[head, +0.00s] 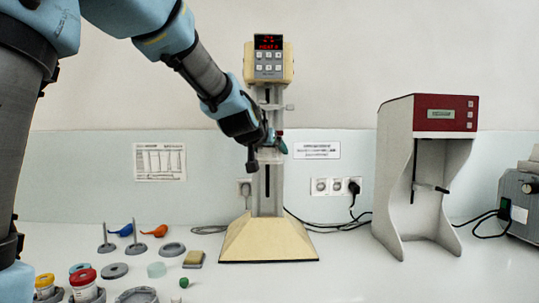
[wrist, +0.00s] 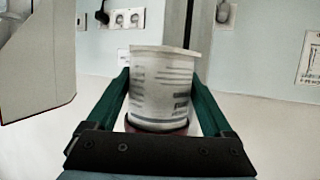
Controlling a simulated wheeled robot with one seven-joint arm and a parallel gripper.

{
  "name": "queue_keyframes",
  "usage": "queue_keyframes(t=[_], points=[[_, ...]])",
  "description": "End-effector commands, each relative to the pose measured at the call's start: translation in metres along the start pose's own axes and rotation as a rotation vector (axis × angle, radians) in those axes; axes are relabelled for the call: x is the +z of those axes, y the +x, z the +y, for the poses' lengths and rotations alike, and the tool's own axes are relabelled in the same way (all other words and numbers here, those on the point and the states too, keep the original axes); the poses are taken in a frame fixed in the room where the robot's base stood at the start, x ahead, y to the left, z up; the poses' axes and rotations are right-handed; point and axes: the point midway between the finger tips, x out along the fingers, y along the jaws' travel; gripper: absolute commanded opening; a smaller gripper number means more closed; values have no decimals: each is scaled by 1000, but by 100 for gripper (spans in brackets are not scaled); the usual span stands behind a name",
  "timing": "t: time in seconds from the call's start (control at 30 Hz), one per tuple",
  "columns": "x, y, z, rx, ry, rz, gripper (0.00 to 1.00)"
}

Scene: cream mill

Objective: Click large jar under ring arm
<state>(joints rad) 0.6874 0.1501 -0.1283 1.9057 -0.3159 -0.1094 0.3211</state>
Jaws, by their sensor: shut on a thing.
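My gripper (head: 277,143) is raised in front of the column of the cream mill (head: 268,240), below its control head (head: 269,62). In the wrist view its green fingers (wrist: 160,105) are shut on a white printed jar (wrist: 163,85), one on each side. A reddish lid (wrist: 160,125) shows at the jar's lower end in that view, which looks turned upside down. In the head view my gripper hides most of the jar. A pale arm with a small knob (head: 289,107) crosses the column above my gripper. I cannot tell whether the jar touches the mill.
Two lidded jars, one yellow-topped (head: 45,285) and one red-topped (head: 86,285), stand at the front left among several grey rings. A sponge (head: 193,259) and green ball (head: 184,283) lie nearby. A red-topped machine (head: 446,112) stands right. The front right table is clear.

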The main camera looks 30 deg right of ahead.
Motion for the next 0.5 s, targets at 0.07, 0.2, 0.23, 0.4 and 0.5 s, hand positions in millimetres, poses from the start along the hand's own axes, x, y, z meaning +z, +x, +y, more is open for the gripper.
queue_keyframes(t=[0.07,0.2,0.23,0.4,0.5], points=[[-3,8,-4,-2,-1,2,14],[-7,19,-8,-1,-1,1,14],[-8,22,-9,-1,-1,1,14],[-15,35,-14,-1,-1,2,14],[-18,44,-18,-1,-1,2,14]])
